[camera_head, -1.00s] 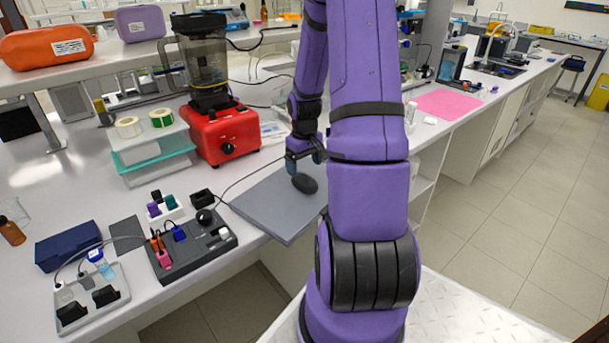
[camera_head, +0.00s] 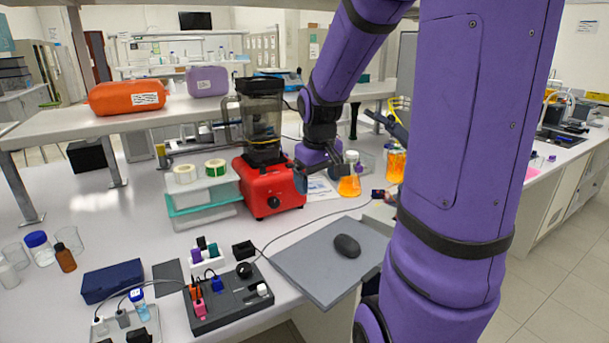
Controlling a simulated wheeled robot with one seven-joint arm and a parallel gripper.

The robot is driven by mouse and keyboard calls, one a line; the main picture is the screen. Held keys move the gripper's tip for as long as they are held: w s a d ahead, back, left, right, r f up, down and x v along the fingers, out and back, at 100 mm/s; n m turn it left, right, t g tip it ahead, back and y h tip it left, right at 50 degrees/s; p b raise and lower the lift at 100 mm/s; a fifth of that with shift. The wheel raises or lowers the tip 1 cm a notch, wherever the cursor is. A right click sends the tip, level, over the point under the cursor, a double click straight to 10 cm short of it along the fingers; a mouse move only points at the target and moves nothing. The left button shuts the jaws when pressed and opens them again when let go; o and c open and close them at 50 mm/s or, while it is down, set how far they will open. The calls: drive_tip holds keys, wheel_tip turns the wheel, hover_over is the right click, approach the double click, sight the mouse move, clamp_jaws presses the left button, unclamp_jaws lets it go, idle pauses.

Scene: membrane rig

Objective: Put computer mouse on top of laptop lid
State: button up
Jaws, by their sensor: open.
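The computer mouse (camera_head: 346,246) is black and rests on the flat grey laptop lid (camera_head: 305,262), right of the lid's middle. The closed laptop lies at the bench's front edge. My gripper (camera_head: 312,176) is at the end of the purple arm, above and behind the laptop, beside the red blender base. It is open and apart from the mouse. Its fingers are small and partly hidden by the wrist. My large arm links cover the laptop's right side.
The red blender (camera_head: 268,188) stands behind the laptop, close to my gripper. An orange-filled flask (camera_head: 349,182) stands right of it. A dark grey rack (camera_head: 228,299) with small items is left of the laptop. A cable runs behind the laptop.

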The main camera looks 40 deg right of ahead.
drive_tip(key=s+a+r+n+t, duration=0.1)
drive_tip(key=s+a+r+t, duration=0.1)
drive_tip(key=s+a+r, duration=0.3)
drive_tip(key=s+a+r+t+y, duration=0.1)
drive_tip(key=s+a+r, duration=0.5)
drive_tip(key=a, duration=0.6)
drive_tip(key=shift+s+a+r+n+t, duration=0.2)
drive_tip(key=shift+s+a+n+t, duration=0.2)
drive_tip(key=shift+s, duration=1)
drive_tip(key=shift+d, duration=0.1)
